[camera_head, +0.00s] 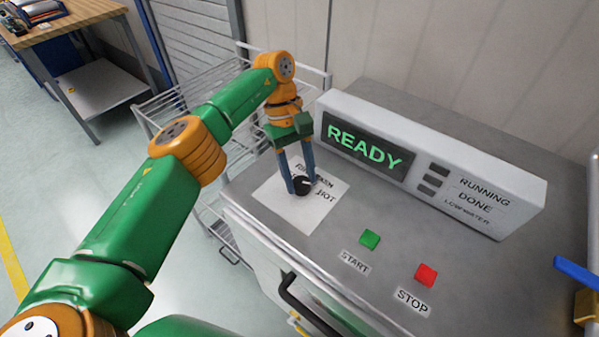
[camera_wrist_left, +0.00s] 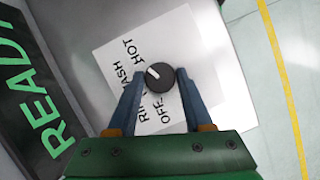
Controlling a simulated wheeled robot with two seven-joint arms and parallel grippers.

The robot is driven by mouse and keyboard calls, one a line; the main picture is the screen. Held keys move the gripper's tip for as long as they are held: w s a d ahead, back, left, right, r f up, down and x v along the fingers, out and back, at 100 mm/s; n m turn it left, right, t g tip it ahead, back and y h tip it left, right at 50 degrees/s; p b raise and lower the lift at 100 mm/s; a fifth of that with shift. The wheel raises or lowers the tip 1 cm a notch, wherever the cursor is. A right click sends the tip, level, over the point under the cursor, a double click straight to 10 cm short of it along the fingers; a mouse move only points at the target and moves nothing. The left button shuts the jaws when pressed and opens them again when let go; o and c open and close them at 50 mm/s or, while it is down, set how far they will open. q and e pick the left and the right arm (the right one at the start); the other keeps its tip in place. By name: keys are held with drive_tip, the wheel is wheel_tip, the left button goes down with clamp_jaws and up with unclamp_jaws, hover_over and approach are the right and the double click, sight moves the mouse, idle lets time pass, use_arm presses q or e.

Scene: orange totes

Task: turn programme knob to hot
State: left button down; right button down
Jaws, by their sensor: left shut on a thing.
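The programme knob (camera_wrist_left: 160,77) is a round black dial on a white label sheet (camera_wrist_left: 112,42) printed with words that include HOT. The knob's white mark points left and slightly up in the left wrist view, towards the area between the partly covered "ASH" word and HOT; its exact setting is unclear. My left gripper (camera_head: 301,187) comes down from above with its blue fingers shut on the knob (camera_head: 302,186), one on each side; it also shows in the left wrist view (camera_wrist_left: 158,85). My right gripper (camera_head: 577,272) only partly shows at the right edge.
A display box (camera_head: 440,165) reading READY stands behind the knob. A green START button (camera_head: 370,239) and a red STOP button (camera_head: 426,274) lie to the right on the metal top. A wire rack trolley (camera_head: 180,110) stands at the left, near a wooden workbench (camera_head: 75,20).

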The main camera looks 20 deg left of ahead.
use_arm(q)
drive_tip(key=shift+m, duration=0.3)
idle(0.4)
drive_tip(key=shift+c, duration=1.5)
unclamp_jaws()
